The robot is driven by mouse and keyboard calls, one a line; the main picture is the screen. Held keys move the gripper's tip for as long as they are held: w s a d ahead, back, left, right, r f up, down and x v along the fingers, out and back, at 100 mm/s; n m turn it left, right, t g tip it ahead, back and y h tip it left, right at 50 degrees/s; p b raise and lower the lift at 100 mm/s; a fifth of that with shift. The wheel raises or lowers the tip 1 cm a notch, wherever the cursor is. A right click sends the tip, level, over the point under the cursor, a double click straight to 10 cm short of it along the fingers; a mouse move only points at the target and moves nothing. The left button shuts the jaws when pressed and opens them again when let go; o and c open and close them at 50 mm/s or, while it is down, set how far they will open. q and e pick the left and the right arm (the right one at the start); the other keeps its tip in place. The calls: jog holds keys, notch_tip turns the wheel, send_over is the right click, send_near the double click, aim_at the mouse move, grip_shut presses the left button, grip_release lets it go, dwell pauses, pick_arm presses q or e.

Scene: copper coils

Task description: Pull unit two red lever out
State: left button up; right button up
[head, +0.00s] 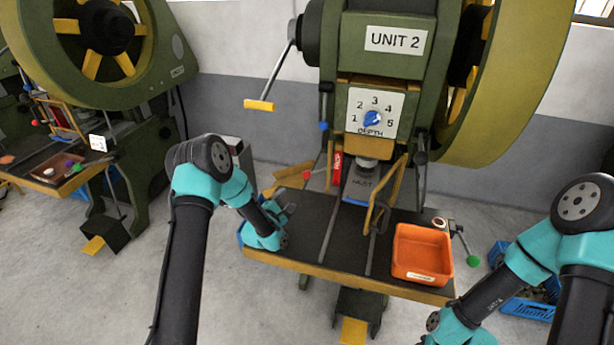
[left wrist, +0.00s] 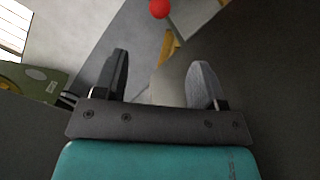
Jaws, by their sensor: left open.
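Unit 2 (head: 398,40) is a green and yellow press with a dark work table (head: 300,245) in front. Its red lever's ball (head: 307,175) shows at the left side of the press, just above the table's back left. My left gripper (head: 289,209) is over the table's left part, below and left of the ball, apart from it. In the left wrist view the red ball (left wrist: 160,8) is at the top edge, beyond and between the open, empty fingers (left wrist: 162,65). My right arm shows at the lower right; its gripper is out of the picture.
An orange bin (head: 422,255) sits on the table's right. A yellow guard frame (head: 386,195) stands at the middle. A green-balled lever (head: 473,261) is at the right edge. A yellow-handled crank (head: 259,105) hangs at the upper left. A blue crate (head: 527,308) is on the floor.

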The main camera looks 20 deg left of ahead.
aim_at(305, 178)
pick_arm(q)
jog(key=x, duration=1.7)
